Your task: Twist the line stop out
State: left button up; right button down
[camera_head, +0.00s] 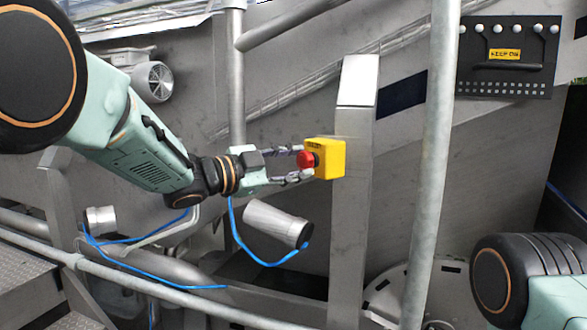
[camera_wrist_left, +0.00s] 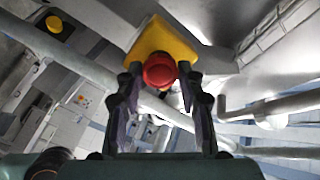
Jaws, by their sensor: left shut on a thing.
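The line stop is a red mushroom button (camera_head: 306,159) on a yellow box (camera_head: 332,158), fixed to the side of a grey metal post (camera_head: 351,200). My left gripper (camera_head: 300,164) reaches it from the left, with one finger above the button and one below. In the left wrist view the two fingertips (camera_wrist_left: 160,76) stand on either side of the red button (camera_wrist_left: 159,70), shut on it. The yellow box (camera_wrist_left: 160,43) shows behind it. The contact itself is partly hidden by the fingers. My right gripper is out of view; only part of that arm shows at lower right.
A grey vertical pipe (camera_head: 435,160) stands right of the post. A black panel (camera_head: 507,57) with a yellow label hangs at upper right. A metal cylinder (camera_head: 277,224) and blue cables (camera_head: 240,235) lie below my left gripper. A grey rail (camera_head: 150,285) crosses the lower left.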

pick_arm(q)
jog(key=shift+r, duration=0.3)
jog(key=o, duration=0.9)
jog(key=shift+o, duration=1.4)
jog(key=shift+d+f, duration=0.1)
jog(key=shift+f, duration=0.1)
jog(key=shift+s+a, duration=0.2)
jog(key=shift+a, duration=0.3)
jog(key=v, duration=1.1)
jog(key=shift+s, duration=0.1)
